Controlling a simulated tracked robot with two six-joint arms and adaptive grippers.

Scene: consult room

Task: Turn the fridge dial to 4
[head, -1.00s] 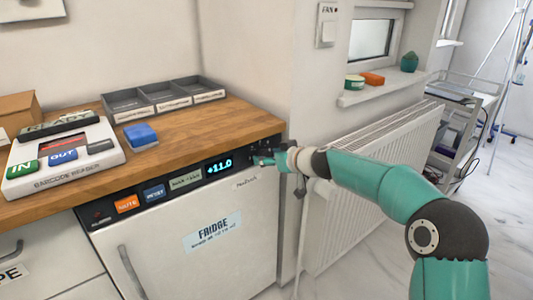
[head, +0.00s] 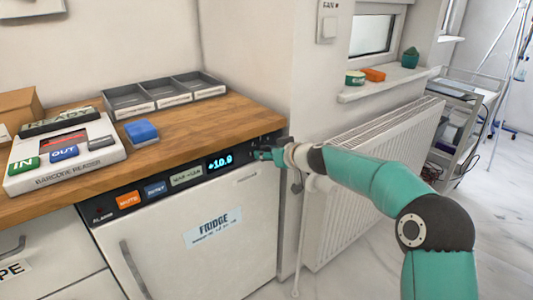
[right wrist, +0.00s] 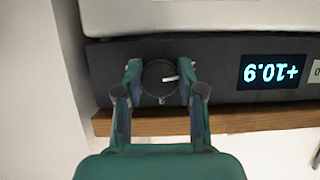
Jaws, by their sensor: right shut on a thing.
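The white fridge (head: 205,240) stands under the wooden worktop, with a dark control strip along its top. The display (head: 219,162) on the strip reads about +10.9; it also shows upside down in the right wrist view (right wrist: 272,72). The round dark dial (right wrist: 160,80) with a white pointer mark sits on the strip at its right end. My right gripper (right wrist: 158,82) is shut on the dial, one finger at each side. In the head view the right gripper (head: 268,155) hides the dial. The dial's numbers cannot be read. My left gripper is not in view.
The worktop (head: 190,120) holds a barcode reader (head: 65,155), a blue block (head: 141,131) and grey trays (head: 163,92). A radiator (head: 370,150) stands close beside my right arm.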

